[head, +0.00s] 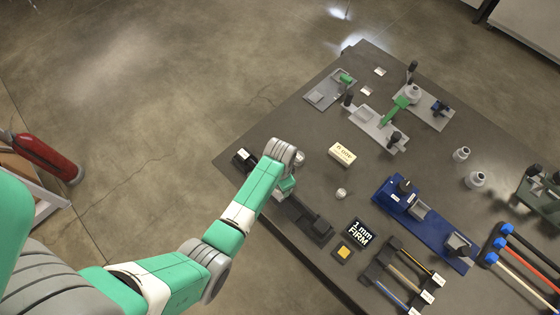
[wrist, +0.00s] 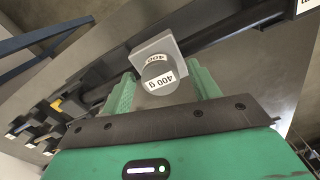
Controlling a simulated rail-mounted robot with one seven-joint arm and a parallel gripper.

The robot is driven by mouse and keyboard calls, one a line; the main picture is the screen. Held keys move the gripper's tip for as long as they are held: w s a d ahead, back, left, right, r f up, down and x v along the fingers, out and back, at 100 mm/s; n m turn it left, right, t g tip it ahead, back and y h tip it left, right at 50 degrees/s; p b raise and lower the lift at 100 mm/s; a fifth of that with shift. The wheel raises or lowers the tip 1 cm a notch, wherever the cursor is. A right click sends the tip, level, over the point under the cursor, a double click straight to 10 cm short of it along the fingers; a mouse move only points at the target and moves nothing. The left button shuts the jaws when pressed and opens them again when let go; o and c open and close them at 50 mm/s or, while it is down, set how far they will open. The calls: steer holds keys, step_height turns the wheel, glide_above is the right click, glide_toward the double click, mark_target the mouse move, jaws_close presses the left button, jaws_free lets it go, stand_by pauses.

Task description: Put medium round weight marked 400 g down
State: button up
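The medium round weight marked 400 g (wrist: 160,76) is a grey cylinder with a white label, seen in the wrist view between the two green fingers of my gripper (wrist: 162,88). In the head view my gripper (head: 287,186) is over the dark long fixture (head: 312,224) near the table's left edge, and the weight is hidden by my arm.
The dark table (head: 300,127) holds a cream block (head: 342,154), a small round metal piece (head: 341,193), a black "1 mm FIRM" pad (head: 359,232) and a blue fixture (head: 430,225). Two grey round pieces (head: 461,154) (head: 475,180) stand at right. Bare tabletop lies around the cream block.

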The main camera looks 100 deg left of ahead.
step_height(320, 180, up, 12)
steer(key=p, duration=0.1)
steer(key=shift+r, duration=0.15)
stand_by(0.3)
